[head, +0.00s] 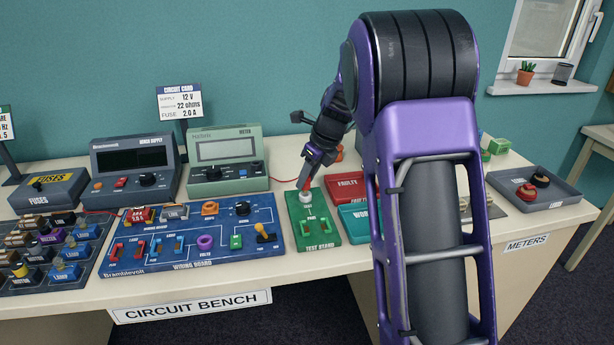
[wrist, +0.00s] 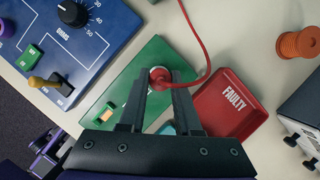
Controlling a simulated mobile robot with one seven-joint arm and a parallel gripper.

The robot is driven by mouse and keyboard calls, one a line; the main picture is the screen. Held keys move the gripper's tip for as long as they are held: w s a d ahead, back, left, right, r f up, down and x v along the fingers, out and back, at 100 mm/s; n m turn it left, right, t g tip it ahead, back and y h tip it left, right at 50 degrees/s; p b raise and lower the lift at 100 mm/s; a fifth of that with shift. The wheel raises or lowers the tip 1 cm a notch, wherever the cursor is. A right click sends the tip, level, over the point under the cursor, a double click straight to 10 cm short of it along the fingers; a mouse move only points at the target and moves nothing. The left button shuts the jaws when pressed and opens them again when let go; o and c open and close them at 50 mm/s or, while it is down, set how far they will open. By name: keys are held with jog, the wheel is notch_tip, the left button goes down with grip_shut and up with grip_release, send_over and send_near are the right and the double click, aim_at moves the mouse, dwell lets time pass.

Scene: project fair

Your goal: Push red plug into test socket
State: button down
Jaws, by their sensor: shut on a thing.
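The green test stand (head: 318,228) lies on the bench between the wiring board and the red tray. Its pale round socket (head: 305,198) is near the back. My gripper (head: 307,180) points down over the socket, shut on the red plug. In the wrist view the red plug (wrist: 160,81) sits between my fingertips (wrist: 160,86), with its red lead curving up and right.
The red FAULTY tray (wrist: 228,103) stands close right of the test stand. The blue wiring board (head: 195,240) is on the left, the meter (head: 226,158) behind. An orange spool (wrist: 299,44) lies farther right. The red lead crosses above the stand.

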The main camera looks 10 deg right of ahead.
jog(key=shift+f+b, duration=0.35)
jog(key=shift+f, duration=0.55)
dwell(0.9)
jog(key=shift+c, duration=0.2)
grip_release()
dwell(0.4)
jog(key=shift+r+p, duration=4.05)
